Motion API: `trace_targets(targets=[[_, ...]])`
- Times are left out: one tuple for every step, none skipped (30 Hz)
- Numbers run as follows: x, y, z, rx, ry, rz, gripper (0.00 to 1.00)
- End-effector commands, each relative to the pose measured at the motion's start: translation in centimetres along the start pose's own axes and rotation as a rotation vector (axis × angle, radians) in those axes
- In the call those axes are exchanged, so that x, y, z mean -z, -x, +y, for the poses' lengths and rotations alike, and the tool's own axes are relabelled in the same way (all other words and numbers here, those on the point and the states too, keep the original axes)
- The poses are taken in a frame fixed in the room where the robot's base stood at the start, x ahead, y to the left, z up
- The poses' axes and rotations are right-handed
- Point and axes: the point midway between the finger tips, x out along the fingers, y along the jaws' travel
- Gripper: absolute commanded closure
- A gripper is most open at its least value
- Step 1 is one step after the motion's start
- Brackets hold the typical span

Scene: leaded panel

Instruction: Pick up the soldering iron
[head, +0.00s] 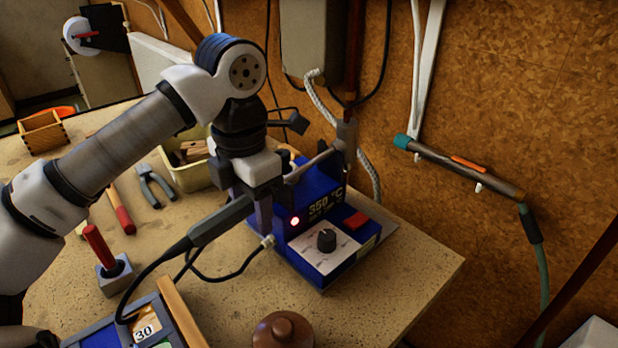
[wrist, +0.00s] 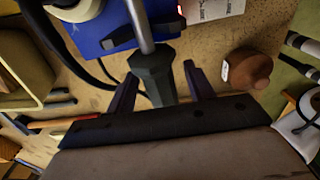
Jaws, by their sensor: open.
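The soldering iron (head: 218,219) has a dark grey handle and a metal shaft. It sits tilted at the blue soldering station (head: 312,262), its shaft running up to the right and its cable trailing from the handle's lower left end. In the wrist view the handle of the soldering iron (wrist: 153,78) lies between my two fingers, with the shaft pointing away over the blue station (wrist: 92,28). My gripper (head: 254,208) is open around the handle; it also shows in the wrist view (wrist: 160,76). Gaps show beside the handle there. My gripper hides part of the handle in the head view.
A brown lidded pot (head: 283,332) stands near the front. A block with a red-handled tool (head: 113,272), pliers (head: 153,184) and a yellowish bin (head: 186,172) are left of the station. The corkboard wall (head: 540,110) rises behind. The bench's right corner is clear.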

Motion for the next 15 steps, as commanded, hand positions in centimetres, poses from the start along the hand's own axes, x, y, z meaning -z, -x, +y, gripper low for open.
trace_targets(targets=[[0.00, -0.09, 0.00, -0.001, 0.000, 0.000, 0.47], [0.00, -0.03, 0.00, -0.001, 0.000, 0.000, 0.47], [0.00, 0.03, 0.00, -0.001, 0.000, 0.000, 0.47], [0.00, 0.03, 0.00, -0.001, 0.000, 0.000, 0.47], [0.00, 0.04, 0.00, -0.001, 0.000, 0.000, 0.47], [0.00, 0.04, -0.01, -0.001, 0.000, 0.000, 0.50], [0.00, 0.05, -0.01, -0.001, 0.000, 0.000, 0.53], [0.00, 0.05, -0.01, -0.001, 0.000, 0.000, 0.57], [0.00, 0.05, -0.01, -0.001, 0.000, 0.000, 0.63], [0.00, 0.05, -0.01, -0.001, 0.000, 0.000, 0.67], [0.00, 0.05, -0.01, -0.001, 0.000, 0.000, 0.70], [0.00, 0.05, -0.01, -0.001, 0.000, 0.000, 0.76], [0.00, 0.05, -0.01, -0.001, 0.000, 0.000, 0.80], [0.00, 0.05, -0.02, -0.001, 0.000, 0.000, 0.84], [0.00, 0.05, -0.02, -0.001, 0.000, 0.000, 0.89]])
